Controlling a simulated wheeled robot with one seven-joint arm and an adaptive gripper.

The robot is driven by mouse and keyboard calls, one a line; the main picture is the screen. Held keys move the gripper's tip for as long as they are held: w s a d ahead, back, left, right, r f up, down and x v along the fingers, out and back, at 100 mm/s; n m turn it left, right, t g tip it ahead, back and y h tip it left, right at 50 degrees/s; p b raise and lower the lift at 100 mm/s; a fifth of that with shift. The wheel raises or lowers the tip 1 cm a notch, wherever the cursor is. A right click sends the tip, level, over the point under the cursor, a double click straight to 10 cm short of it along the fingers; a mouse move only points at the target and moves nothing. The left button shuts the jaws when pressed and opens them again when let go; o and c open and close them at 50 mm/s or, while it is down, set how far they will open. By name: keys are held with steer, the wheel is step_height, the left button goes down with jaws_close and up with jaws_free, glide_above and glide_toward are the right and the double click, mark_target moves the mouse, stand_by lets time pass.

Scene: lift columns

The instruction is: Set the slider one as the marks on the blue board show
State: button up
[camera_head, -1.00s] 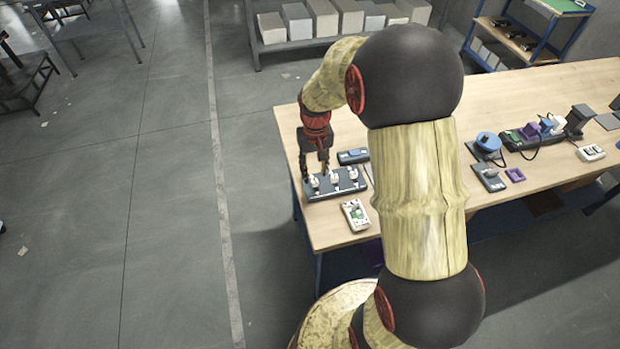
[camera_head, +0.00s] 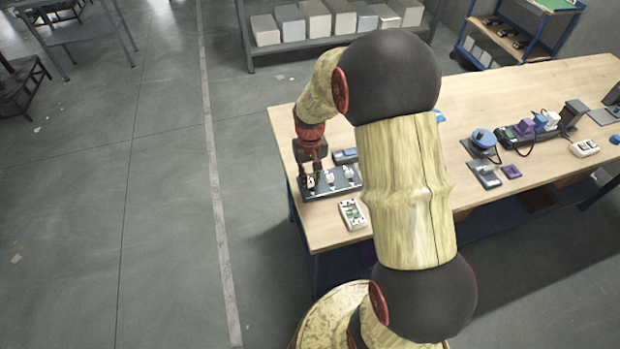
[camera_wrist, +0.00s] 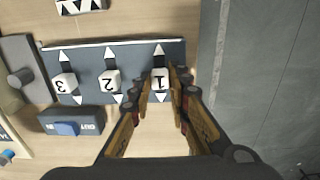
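The slate-blue board (camera_wrist: 120,58) lies on the wooden table and carries three white sliders in a row with pale arrow marks around them. It also shows in the head view (camera_head: 340,188). Slider one (camera_wrist: 160,78) is at the right end in the wrist view. Slider two (camera_wrist: 109,80) is in the middle and slider three (camera_wrist: 64,83) at the left. My gripper (camera_wrist: 161,76) is down at the board, its fingers on either side of slider one. Whether both fingers touch it is unclear. In the head view my gripper (camera_head: 311,174) is over the board's left end.
A small box with a blue part (camera_wrist: 70,122) lies close beside the board. A white device (camera_head: 352,214) sits near the table's front edge. Other devices, including a blue round one (camera_head: 483,140), stand farther right. The table's left edge is close to the board.

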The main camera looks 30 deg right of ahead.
jaws_close()
steer(key=shift+w, duration=0.1)
stand_by(0.4)
steer(key=shift+w+d+r+p, duration=0.1)
steer(key=shift+w+d+p, duration=0.1)
steer(key=shift+w, duration=0.25)
steer(key=shift+w+d+p, duration=0.1)
steer(key=shift+w+p, duration=0.05)
steer(key=shift+w, duration=0.3)
steer(key=shift+o, duration=1.6)
jaws_free()
steer(key=shift+w, duration=0.1)
steer(key=shift+o, duration=1)
step_height(320, 180, up, 12)
